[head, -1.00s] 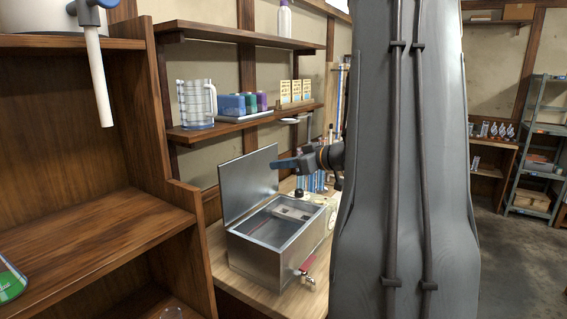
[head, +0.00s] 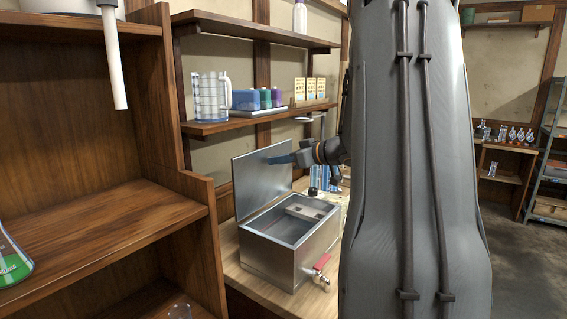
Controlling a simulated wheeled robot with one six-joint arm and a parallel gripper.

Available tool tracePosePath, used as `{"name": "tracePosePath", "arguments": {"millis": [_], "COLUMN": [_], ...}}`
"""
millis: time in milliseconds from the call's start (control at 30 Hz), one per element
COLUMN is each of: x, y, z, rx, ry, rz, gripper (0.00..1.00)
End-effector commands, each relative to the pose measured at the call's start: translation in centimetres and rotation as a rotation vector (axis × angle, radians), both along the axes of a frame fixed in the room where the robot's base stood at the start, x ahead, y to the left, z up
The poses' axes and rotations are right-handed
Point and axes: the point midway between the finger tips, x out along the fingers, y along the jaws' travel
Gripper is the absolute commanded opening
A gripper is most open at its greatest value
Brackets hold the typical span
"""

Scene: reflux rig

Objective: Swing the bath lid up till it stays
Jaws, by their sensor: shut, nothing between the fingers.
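The bath (head: 275,255) is a steel box on the wooden bench, with a red-handled tap on its front. Its lid (head: 258,182) stands up along the back left side, tilted a little back past upright, and the basin is uncovered. I cannot tell whether the fingers touch the lid. A black knob (head: 313,192) shows by the bath's far right corner.
A wooden cabinet (head: 200,200) stands close on the left. Above the bath, a shelf (head: 215,127) holds a jug (head: 211,98), coloured bottles and small boxes. Blue-labelled items stand behind the bath. A flask with green liquid (head: 12,262) sits at far left.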

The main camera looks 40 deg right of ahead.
Motion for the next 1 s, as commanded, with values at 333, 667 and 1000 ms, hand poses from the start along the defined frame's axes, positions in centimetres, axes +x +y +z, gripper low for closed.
{"name": "tracePosePath", "arguments": {"millis": [333, 667, 1000], "x": [2.4, 1.6, -1.7], "y": [0.9, 0.5, -0.6], "z": [0.1, 0.7, 2.0], "rx": [0.001, 0.0, 0.001], "ry": [0.0, 0.001, 0.001], "rz": [0.002, -0.001, -0.003], "gripper": [0.0, 0.0, 0.0]}}
